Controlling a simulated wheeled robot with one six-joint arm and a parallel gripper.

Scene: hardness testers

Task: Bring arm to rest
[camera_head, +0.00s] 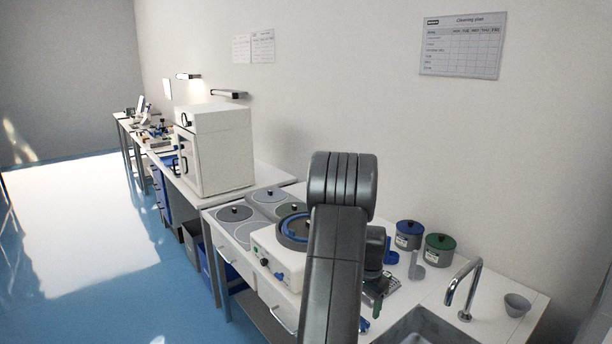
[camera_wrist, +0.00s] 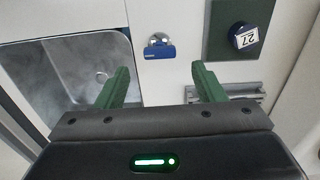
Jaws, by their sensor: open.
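My arm (camera_head: 336,250) rises in front of the bench in the head view, its dark grey links bent at the top. In the wrist view my gripper (camera_wrist: 158,85) shows two green fingers spread apart with nothing between them. It hangs above the white worktop (camera_wrist: 175,75), between the metal sink (camera_wrist: 75,75) on the left and a dark green plate (camera_wrist: 238,28) on the right.
A polishing machine (camera_head: 264,250) stands left of my arm. Blue-lidded (camera_head: 409,234) and green-lidded (camera_head: 439,249) jars, a tap (camera_head: 463,290) and a grey cup (camera_head: 517,305) are on the right. A white oven-like box (camera_head: 220,150) stands farther back. The blue floor (camera_head: 170,290) at left is clear.

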